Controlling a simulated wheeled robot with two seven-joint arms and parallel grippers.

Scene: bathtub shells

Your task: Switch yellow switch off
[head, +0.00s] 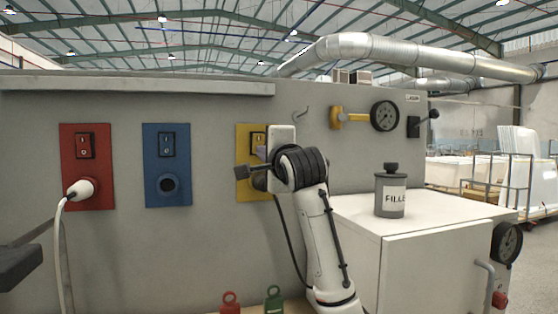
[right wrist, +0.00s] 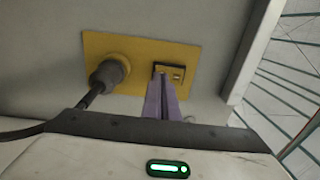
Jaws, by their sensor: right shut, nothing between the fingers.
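The yellow panel (head: 243,186) is on the grey wall, partly hidden behind my right gripper (head: 262,154). Its yellow switch (head: 258,137) is near the panel's top. In the right wrist view the yellow panel (right wrist: 135,88) shows turned sideways, with a black plug (right wrist: 109,76) in its socket and the switch (right wrist: 177,72) beside it. My right gripper's purple fingers (right wrist: 161,88) are shut and empty, with their tips at the lower left edge of the switch. I cannot tell whether they touch it, nor which way the rocker is tipped.
A red panel (head: 100,140) with a white plug (head: 82,188) and a blue panel (head: 168,190) are left of the yellow one. A dark canister (head: 390,195) stands on the white cabinet (head: 430,215) at right. Red (head: 230,304) and green (head: 273,301) padlock-like objects are below.

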